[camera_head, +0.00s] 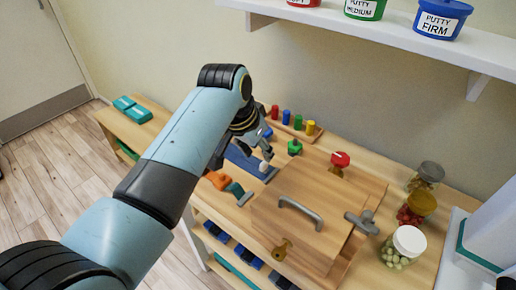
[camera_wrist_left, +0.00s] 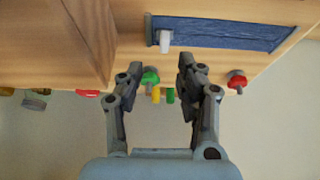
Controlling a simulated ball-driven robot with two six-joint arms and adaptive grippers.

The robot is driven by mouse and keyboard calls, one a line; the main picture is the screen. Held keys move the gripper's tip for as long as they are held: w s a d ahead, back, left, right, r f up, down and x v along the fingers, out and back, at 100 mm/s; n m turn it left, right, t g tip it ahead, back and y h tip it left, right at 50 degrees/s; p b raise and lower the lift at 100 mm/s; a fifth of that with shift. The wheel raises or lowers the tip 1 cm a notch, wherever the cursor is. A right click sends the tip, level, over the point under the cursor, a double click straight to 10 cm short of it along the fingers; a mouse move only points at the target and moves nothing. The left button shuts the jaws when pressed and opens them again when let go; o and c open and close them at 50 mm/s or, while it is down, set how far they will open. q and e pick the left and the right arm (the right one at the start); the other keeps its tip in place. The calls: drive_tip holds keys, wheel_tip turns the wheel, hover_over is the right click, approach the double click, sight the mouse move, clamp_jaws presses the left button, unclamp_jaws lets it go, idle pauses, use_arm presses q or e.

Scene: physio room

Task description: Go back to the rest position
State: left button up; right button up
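My left arm reaches in from the left in the head view, its gripper (camera_head: 258,146) over the bench beside the wooden box (camera_head: 300,205). In the left wrist view the two fingers of this gripper (camera_wrist_left: 161,66) stand apart with nothing between them. The far finger is partly hidden behind the wrist in the head view. My right gripper is not in view.
The bench (camera_head: 400,262) bears a blue strip (camera_head: 245,160), coloured pegs (camera_head: 286,117), a green knob (camera_head: 295,147), a red knob (camera_head: 340,159) and jars (camera_head: 410,241). A wall shelf (camera_head: 400,38) with putty tubs overhangs the back. Open floor (camera_head: 60,160) lies left.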

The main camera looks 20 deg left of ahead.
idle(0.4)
use_arm(q)
drive_tip(key=s+a+n+y, duration=0.1)
drive_tip(key=s+a, duration=0.3)
drive_tip(key=s, duration=0.3)
drive_tip(key=s+a+n, duration=0.1)
drive_tip(key=s+a, duration=0.3)
drive_tip(key=s, duration=0.2)
drive_tip(key=s+a+r+n+y, duration=0.15)
drive_tip(key=s+r, duration=0.25)
drive_tip(key=s, duration=0.4)
drive_tip(key=s+a+r+m, duration=0.1)
drive_tip(key=s+a+r, duration=0.2)
drive_tip(key=s, duration=0.4)
wheel_tip(320, 180, down, 34)
drive_tip(key=s+a+g+b, duration=0.2)
drive_tip(key=s+a+b, duration=0.1)
drive_tip(key=b, duration=0.5)
drive_tip(key=s+f+n+g+b, duration=0.1)
drive_tip(key=s+f+b, duration=0.4)
drive_tip(key=s+f, duration=1.3)
wheel_tip(320, 180, down, 4)
drive_tip(key=shift+a+r+b, duration=0.1)
drive_tip(key=shift+a+b, duration=0.15)
drive_tip(key=shift+b, duration=0.1)
